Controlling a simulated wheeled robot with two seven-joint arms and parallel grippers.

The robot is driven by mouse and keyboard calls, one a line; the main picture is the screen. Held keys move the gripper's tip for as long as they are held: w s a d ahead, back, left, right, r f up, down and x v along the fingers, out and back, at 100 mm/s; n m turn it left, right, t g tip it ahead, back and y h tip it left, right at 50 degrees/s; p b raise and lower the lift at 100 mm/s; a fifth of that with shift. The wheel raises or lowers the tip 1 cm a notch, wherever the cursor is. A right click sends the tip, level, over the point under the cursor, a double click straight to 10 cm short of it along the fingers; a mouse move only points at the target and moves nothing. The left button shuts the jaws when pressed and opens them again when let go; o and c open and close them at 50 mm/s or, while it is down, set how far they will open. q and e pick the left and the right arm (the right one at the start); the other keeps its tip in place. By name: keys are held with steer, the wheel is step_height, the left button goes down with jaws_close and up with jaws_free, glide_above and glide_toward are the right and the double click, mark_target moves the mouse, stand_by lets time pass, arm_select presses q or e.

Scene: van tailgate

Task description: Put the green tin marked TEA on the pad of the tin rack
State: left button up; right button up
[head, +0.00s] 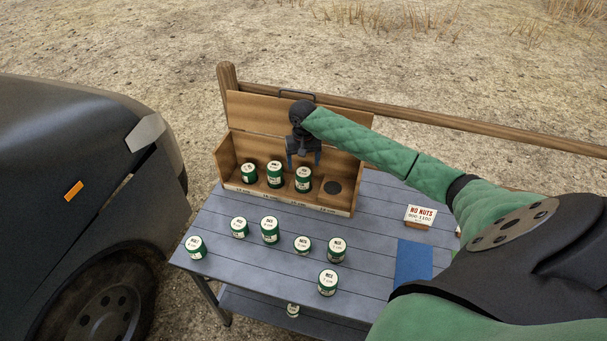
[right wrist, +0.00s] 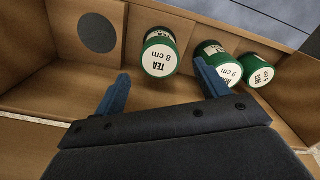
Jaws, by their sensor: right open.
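A green tin with a white lid reading TEA, 8 cm (right wrist: 160,54) stands in the wooden tin rack (right wrist: 165,14), beside the bare dark round pad (right wrist: 97,33). In the head view this tin (head: 303,182) is the right one of three in the rack (head: 224,165), and the pad (head: 333,187) is to its right. My right gripper (head: 303,163) is open and empty above the rack, behind the tins. In the right wrist view its fingers (right wrist: 161,82) point toward the TEA tin, with a gap to it. My left gripper is out of view.
Two more tins (head: 249,174) (head: 274,177) stand in the rack. Several green tins (head: 270,232) stand on the grey table (head: 365,215); their lids are hard to read. A dark van (head: 70,190) is at left.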

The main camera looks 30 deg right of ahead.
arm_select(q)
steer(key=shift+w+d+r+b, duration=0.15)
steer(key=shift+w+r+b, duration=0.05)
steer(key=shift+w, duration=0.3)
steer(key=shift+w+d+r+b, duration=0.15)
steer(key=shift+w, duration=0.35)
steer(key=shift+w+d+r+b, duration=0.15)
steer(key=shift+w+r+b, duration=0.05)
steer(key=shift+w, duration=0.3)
arm_select(e)
steer(key=shift+r, duration=2.5)
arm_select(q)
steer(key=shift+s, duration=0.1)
